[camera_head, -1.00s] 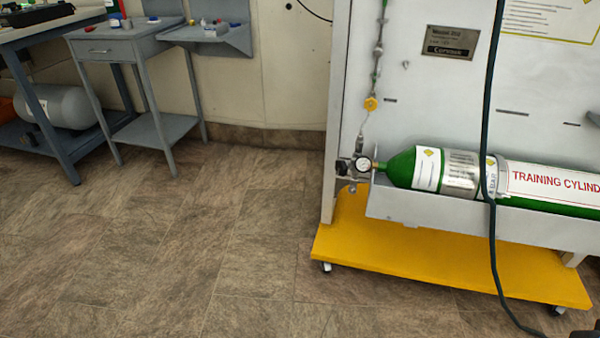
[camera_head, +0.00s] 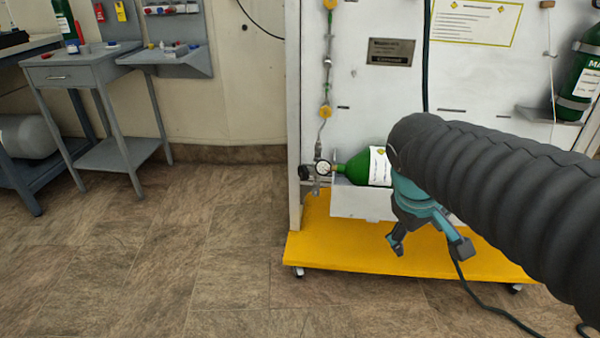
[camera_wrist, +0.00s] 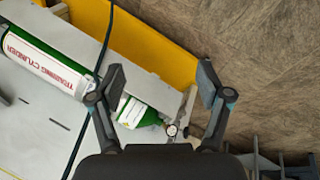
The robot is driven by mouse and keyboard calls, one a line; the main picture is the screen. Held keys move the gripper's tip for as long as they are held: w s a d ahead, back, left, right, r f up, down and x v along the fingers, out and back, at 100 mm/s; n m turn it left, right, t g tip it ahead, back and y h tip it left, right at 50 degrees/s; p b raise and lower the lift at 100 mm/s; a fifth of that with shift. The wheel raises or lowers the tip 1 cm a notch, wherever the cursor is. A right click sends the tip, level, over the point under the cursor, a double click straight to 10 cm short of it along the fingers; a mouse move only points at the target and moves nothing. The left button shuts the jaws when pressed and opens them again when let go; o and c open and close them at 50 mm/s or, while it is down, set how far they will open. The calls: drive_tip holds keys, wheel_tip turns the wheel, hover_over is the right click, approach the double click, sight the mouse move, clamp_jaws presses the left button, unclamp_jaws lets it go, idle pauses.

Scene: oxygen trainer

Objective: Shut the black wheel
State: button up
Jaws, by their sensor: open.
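The black wheel (camera_head: 304,173) is a small dark knob at the left end of the valve fittings, beside a round white-faced gauge (camera_head: 324,166). These fittings sit at the neck of the green training cylinder (camera_head: 356,167), which lies on its side in a grey tray. My gripper (camera_head: 430,246) is open and empty, to the right of the wheel and lower in the picture, in front of the trainer. In the wrist view, the gauge (camera_wrist: 171,130) shows between my open fingers, and the wheel is not clear.
The trainer stands on a yellow wheeled base (camera_head: 350,245). Yellow valve knobs (camera_head: 326,111) sit on its panel above the gauge. A dark hose (camera_head: 475,290) runs onto the floor. A grey side table (camera_head: 85,75) stands at the left. The floor (camera_head: 200,250) left of the base is clear.

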drive_tip(key=w+a+f+n+h, duration=0.1)
drive_tip(key=w+a+n+h, duration=0.15)
drive_tip(key=w, duration=0.45)
drive_tip(key=w+a+n+h, duration=0.2)
drive_tip(key=w+n, duration=0.1)
drive_tip(key=w, duration=0.4)
drive_tip(key=n+t+h, duration=0.6)
drive_tip(key=n+t, duration=0.2)
drive_tip(key=n, duration=0.4)
approach(301, 174)
drive_tip(key=x, duration=1)
drive_tip(key=shift+d+r+p, duration=0.1)
drive_tip(key=shift+r+p, duration=0.1)
drive_tip(key=shift+p, duration=0.1)
drive_tip(key=c, duration=1.2)
drive_tip(key=shift+o, duration=0.2)
drive_tip(key=shift+f+b, duration=0.1)
drive_tip(key=shift+b, duration=0.2)
